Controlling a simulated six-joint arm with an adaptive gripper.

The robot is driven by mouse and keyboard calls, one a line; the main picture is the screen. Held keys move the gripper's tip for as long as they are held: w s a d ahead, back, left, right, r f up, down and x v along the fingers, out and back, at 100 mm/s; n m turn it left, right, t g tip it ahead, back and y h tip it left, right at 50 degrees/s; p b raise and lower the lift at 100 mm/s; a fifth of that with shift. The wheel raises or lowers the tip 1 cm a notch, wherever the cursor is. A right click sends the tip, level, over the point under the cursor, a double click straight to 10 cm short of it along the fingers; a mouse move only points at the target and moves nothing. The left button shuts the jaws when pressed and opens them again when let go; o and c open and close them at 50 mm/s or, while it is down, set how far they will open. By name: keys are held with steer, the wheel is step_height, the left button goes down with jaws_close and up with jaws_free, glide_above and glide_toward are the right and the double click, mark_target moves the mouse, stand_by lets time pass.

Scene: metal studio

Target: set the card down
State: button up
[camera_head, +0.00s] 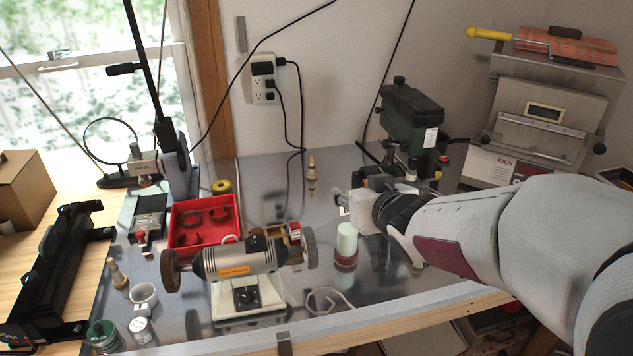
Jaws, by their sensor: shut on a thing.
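My gripper (342,203) reaches in from the right over the metal bench and points left. It is shut, but its fingers are small and partly hidden by its own body. A small pale edge (341,211) shows at the fingertips and looks like the card, seen nearly edge-on. Most of it is hidden, and its face cannot be made out. It appears to be held above the bench top (262,200), clear of the surface.
A bench grinder (238,263) stands in front, left of my gripper. A red tray (203,212) lies behind it. A pale green-topped cylinder (347,238) stands just below my gripper. A green drill press (408,118) and kiln (545,118) stand behind. Bare bench shows behind the grinder.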

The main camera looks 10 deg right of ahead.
steer(key=w+d+f, duration=0.2)
steer(key=w+d, duration=0.1)
steer(key=d, duration=0.3)
steer(key=s+d+f+n+y, duration=0.1)
steer(key=d+f, duration=0.2)
steer(key=s+d+f+n+y, duration=0.1)
steer(key=s+d+f, duration=0.1)
steer(key=d+f, duration=0.1)
steer(key=s+d+f+n+y, duration=0.1)
steer(key=s+d+f+y, duration=0.1)
steer(key=d+f, duration=0.2)
steer(key=shift+s+d+f+n+g, duration=0.1)
steer(key=shift+f+n+g, duration=0.2)
steer(key=shift+f, duration=0.35)
steer(key=shift+s+d+f, duration=0.15)
steer(key=shift+s+f, duration=0.25)
steer(key=shift+s, duration=0.1)
steer(key=shift+w, duration=0.1)
steer(key=w+a, duration=0.3)
steer(key=w, duration=0.6)
steer(key=w+a, duration=0.4)
steer(key=w, duration=0.6)
steer(key=w+a, duration=0.3)
steer(key=w, duration=0.7)
steer(key=shift+a, duration=0.25)
steer(key=shift+w, duration=0.1)
